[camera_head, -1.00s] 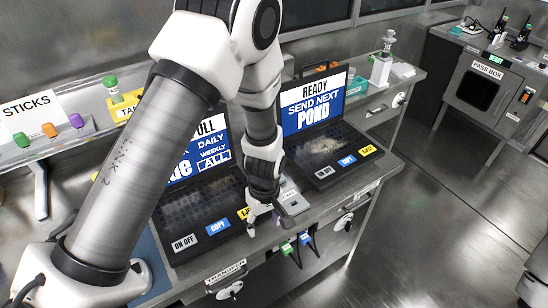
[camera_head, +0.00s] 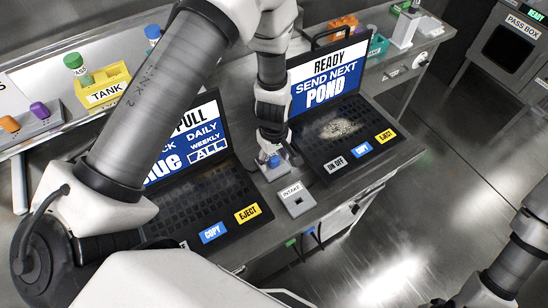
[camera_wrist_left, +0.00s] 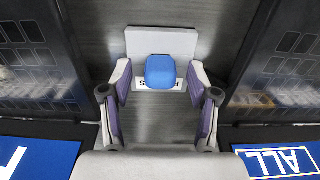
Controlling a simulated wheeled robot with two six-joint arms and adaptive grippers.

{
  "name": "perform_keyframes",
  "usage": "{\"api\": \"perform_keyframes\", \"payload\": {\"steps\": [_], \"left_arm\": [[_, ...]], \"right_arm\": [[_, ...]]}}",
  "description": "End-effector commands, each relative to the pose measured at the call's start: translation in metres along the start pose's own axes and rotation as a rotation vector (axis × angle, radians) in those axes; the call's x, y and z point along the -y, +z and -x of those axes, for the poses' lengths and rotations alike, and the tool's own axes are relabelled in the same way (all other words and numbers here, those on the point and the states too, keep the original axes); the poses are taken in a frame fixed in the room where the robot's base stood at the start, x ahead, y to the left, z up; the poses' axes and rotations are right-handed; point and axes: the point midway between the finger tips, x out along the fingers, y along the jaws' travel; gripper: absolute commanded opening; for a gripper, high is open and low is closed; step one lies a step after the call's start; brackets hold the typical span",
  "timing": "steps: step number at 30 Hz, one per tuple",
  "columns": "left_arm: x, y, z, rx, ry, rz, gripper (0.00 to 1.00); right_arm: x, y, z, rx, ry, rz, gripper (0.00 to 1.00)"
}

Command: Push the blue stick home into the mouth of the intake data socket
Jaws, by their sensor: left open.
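The blue stick (camera_head: 274,161) stands on or in a small light grey block (camera_head: 285,172) between the two laptops; whether it sits in a slot is hidden. In the left wrist view the stick (camera_wrist_left: 160,71) shows as a rounded blue cap. My left gripper (camera_wrist_left: 160,92) is open, with one finger on each side of the cap and gaps between. In the head view this gripper (camera_head: 270,158) points down at the block. The intake socket (camera_head: 296,201) is a grey block labelled INTAKE, in front of the stick, with a small dark mouth facing up and nothing in it.
The left laptop (camera_head: 200,205) and right laptop (camera_head: 345,130) flank the blocks closely. A yellow TANK tray (camera_head: 103,88) and a stick rack (camera_head: 35,122) stand at the left. My right arm shows at the right edge. Floor is clear right of the bench.

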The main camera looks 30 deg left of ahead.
Motion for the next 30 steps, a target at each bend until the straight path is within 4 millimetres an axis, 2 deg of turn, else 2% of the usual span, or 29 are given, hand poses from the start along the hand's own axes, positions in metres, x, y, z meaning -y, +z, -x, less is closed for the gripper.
{"api": "perform_keyframes", "payload": {"steps": [6, 8, 9, 11, 12, 23, 26, 30], "left_arm": [[0.0, 0.0, -0.003, -0.001, 0.001, -0.002, 0.6], [0.0, 0.0, -0.003, -0.001, 0.001, -0.002, 0.43], [0.0, 0.0, -0.003, -0.001, 0.001, -0.002, 0.29], [0.0, 0.0, -0.003, -0.001, 0.0, -0.002, 0.07], [0.0, 0.0, -0.003, 0.0, 0.0, -0.002, 0.04], [0.0, 0.0, -0.002, -0.001, 0.0, -0.001, 0.04], [-0.001, 0.0, 0.006, -0.001, 0.002, -0.001, 0.04], [-0.001, -0.001, 0.029, -0.003, 0.004, -0.002, 0.04]], "right_arm": [[0.0, 0.0, 0.0, 0.0, 0.0, 0.0, 0.4], [0.0, 0.0, 0.0, 0.0, 0.0, 0.0, 0.4], [0.0, 0.0, 0.0, 0.0, 0.0, 0.0, 0.4], [0.0, 0.0, 0.0, 0.0, 0.0, 0.0, 0.4], [0.0, 0.0, 0.0, 0.0, 0.0, 0.0, 0.4], [0.0, 0.0, -0.001, 0.0, 0.0, 0.0, 0.4], [0.0, 0.0, -0.002, 0.0, 0.0, 0.0, 0.4], [0.0, 0.0, -0.005, 0.0, 0.0, 0.0, 0.4]]}}
